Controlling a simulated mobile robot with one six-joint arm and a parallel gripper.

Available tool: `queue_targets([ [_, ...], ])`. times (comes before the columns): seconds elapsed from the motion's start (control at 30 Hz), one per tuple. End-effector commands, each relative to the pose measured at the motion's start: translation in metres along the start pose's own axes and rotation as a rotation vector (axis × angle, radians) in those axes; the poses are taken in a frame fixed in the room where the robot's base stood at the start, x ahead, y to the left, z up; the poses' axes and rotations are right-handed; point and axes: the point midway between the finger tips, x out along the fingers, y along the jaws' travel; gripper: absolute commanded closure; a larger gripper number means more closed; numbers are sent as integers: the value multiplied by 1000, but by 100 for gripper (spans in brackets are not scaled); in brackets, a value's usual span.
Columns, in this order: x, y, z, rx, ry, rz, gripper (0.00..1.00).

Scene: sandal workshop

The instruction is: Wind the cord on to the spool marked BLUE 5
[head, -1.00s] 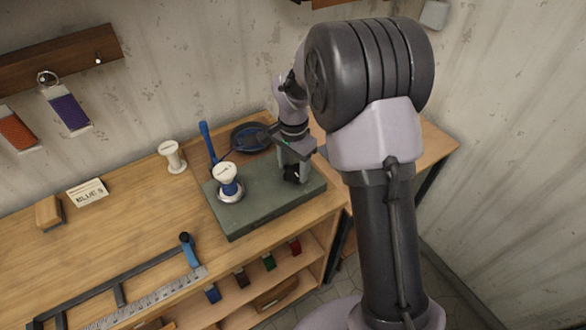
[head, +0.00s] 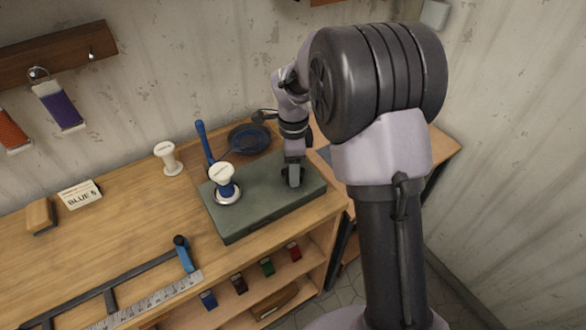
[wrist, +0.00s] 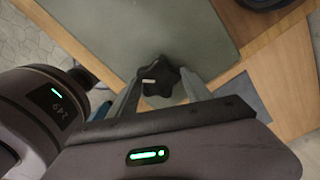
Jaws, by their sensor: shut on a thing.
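A white spool (head: 222,176) with blue cord around its core stands upright in a pale ring on the left of a green winder base (head: 258,225). My gripper (head: 293,182) points down at the base's right side. In the wrist view my gripper (wrist: 162,88) is shut on a black star-shaped knob (wrist: 160,74) with a pale mark on it. The knob is hidden in the head view. A card (head: 80,194) on the bench reads BLUE and a digit too small to be sure of. The spool's own marking is not legible.
A blue lever (head: 203,140) stands behind the base, near a dark round dish (head: 249,138). An empty-looking white spool (head: 167,158), a wooden block (head: 40,215) and a ruler fixture (head: 150,300) sit on the bench (head: 120,240). Coloured samples hang on the wall.

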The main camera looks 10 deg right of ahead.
Motion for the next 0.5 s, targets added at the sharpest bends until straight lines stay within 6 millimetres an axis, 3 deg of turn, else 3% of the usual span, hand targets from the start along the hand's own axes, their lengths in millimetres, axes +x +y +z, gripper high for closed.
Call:
queue_targets([
  [0.5, 2, 1, 0, 192, 0, 4, 83],
])
